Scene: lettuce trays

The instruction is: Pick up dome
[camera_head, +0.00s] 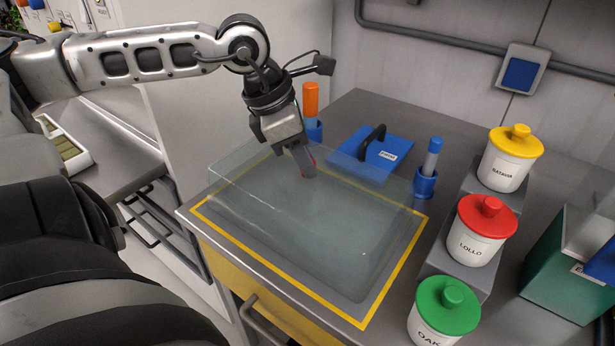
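The dome (335,235) is a clear, see-through box-shaped cover over the grey area with the yellow border (381,288) on the worktop. I cannot tell whether its rim touches the surface all round. My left gripper (306,168) points down at the dome's far part, near its top. My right gripper is not in view.
Behind the dome are an orange-topped tool in a blue holder (314,132), a blue board with a black handle (360,158) and a blue cup (425,184). Lidded pots, yellow (506,173), red (474,246) and green (437,318), line the right. A green bin (560,268) stands beyond.

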